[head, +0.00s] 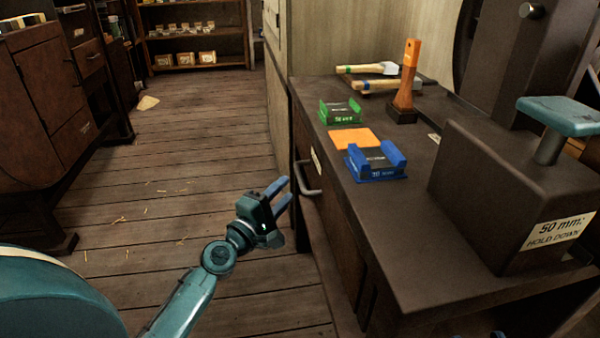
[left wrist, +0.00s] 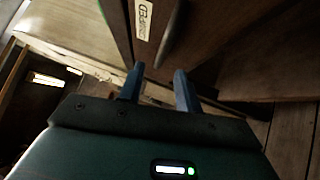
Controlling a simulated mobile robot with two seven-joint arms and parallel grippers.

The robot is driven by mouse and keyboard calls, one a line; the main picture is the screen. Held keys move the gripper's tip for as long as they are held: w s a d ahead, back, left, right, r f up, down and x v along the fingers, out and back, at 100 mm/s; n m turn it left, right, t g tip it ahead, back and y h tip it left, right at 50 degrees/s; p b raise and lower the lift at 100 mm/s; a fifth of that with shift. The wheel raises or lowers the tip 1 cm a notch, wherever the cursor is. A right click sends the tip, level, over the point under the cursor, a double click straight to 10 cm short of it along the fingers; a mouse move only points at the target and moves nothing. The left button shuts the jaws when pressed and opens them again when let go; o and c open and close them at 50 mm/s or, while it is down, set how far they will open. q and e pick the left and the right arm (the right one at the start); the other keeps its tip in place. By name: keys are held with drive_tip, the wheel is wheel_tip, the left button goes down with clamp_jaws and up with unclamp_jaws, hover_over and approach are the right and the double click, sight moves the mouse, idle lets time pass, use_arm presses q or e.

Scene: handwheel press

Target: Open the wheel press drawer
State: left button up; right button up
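The press bench (head: 410,240) stands at the right, with a drawer in its left side. The drawer's grey bar handle (head: 308,180) shows below a white label (head: 316,160). The drawer front looks flush with the bench. My left gripper (head: 282,187) is open and empty, its blue fingers just left of the handle and apart from it in the picture. In the left wrist view, the two fingers (left wrist: 160,82) are spread, with the dark handle (left wrist: 175,35) and the label (left wrist: 144,18) ahead of them. My right gripper is not in view.
On the bench top are a green block holder (head: 340,112), an orange pad (head: 353,138), a blue block holder (head: 375,162), an orange-handled tool (head: 405,80) and hammers (head: 375,84). A press block (head: 510,195) stands at the right.

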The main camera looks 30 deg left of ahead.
sight(300, 173)
use_arm(q)
drive_tip(key=w, duration=0.4)
drive_tip(key=w+d, duration=0.1)
drive_tip(key=w, duration=0.2)
drive_tip(key=shift+r, duration=0.4)
drive_tip(key=shift+c, duration=0.5)
clamp_jaws()
